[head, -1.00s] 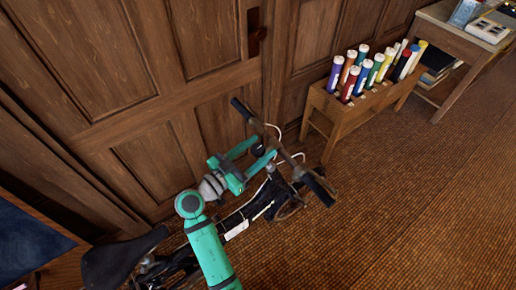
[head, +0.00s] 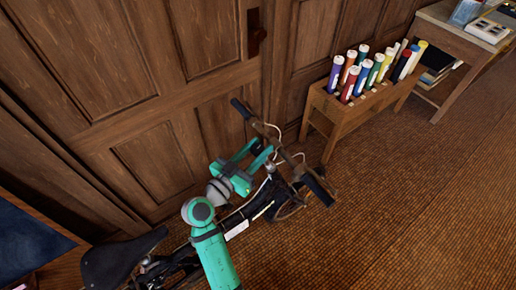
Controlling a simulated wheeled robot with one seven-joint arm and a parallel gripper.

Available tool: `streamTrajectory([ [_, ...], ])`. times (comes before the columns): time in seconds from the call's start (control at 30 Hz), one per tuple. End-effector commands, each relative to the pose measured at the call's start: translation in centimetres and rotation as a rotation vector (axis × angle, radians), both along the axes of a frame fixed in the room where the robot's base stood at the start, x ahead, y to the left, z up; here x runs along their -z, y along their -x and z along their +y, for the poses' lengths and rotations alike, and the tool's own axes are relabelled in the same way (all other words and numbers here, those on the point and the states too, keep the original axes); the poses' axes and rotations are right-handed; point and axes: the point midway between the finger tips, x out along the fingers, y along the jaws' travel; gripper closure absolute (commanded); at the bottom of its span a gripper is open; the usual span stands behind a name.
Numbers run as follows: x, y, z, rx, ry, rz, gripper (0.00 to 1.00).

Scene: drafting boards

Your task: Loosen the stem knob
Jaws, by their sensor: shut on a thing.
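A bicycle stands by the wooden doors, with its dark handlebar (head: 283,150) running from upper left to lower right. My green gripper (head: 265,149) is at the middle of the handlebar, on its near left side. Its two fingers are shut on a small dark thing there, which appears to be the stem knob. The fingers cover nearly all of the knob, so its shape and how tight it sits cannot be seen.
The black saddle (head: 120,258) is at the lower left, near a dark blue board (head: 30,238). A wooden rack (head: 352,118) of coloured tubes stands beyond the handlebar. A desk (head: 468,36) is at the upper right. The brown floor (head: 420,210) at right is clear.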

Motion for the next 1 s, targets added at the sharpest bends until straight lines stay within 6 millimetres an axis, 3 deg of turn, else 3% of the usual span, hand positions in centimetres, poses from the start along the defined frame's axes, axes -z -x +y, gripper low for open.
streamTrajectory([
  [1.0, 0.39, -0.04, -0.13, -0.609, 0.126, 0.189, 0.88],
])
